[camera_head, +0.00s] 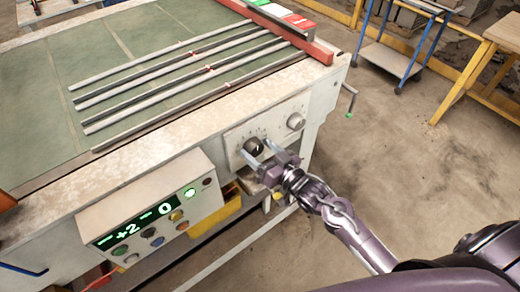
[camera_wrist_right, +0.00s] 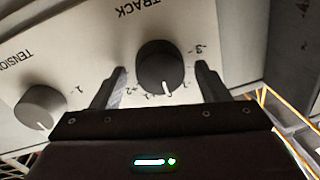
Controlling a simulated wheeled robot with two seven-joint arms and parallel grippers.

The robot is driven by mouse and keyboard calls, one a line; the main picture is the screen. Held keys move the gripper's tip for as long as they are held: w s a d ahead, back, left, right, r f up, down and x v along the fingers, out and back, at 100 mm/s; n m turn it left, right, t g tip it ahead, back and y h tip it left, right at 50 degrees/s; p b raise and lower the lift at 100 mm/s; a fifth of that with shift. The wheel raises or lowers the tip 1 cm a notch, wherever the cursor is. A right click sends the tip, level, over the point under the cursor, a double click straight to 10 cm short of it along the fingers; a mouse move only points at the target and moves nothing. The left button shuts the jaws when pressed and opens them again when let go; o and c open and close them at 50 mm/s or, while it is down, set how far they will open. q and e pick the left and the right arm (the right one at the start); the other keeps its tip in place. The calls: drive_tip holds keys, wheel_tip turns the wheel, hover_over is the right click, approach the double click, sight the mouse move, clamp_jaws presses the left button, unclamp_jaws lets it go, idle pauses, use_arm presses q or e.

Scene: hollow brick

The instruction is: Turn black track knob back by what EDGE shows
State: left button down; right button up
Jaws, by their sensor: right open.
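The black track knob (camera_head: 254,146) sits on the pale front panel of the machine. In the right wrist view the knob (camera_wrist_right: 157,62) appears under the upside-down word TRACK, its white pointer mark at the picture's lower side near the scale numbers. My right gripper (camera_head: 259,154) is open, one finger on each side of the knob; in the right wrist view (camera_wrist_right: 161,72) gaps show between fingers and knob. The control box display (camera_head: 138,229) glows green and seems to read +2 and 0; I cannot read which is EDGE. My left gripper is not in view.
The control box (camera_head: 104,210) with coloured buttons juts out at left. A yellow bin (camera_head: 222,210) is below. Open floor (camera_head: 420,170) lies right.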

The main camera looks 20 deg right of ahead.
drive_tip(key=c, duration=1)
drive_tip(key=n+p, duration=0.1)
drive_tip(key=n, duration=0.4)
drive_tip(key=shift+r+n, duration=0.15)
drive_tip(key=shift+n, duration=0.15)
drive_tip(key=n, duration=0.2)
drive_tip(key=n+h, duration=0.1)
drive_tip(key=n, duration=0.2)
drive_tip(key=shift+s+a+n, duration=0.1)
drive_tip(key=shift+a+n, duration=0.1)
drive_tip(key=shift+n, duration=0.1)
drive_tip(key=o, duration=1)
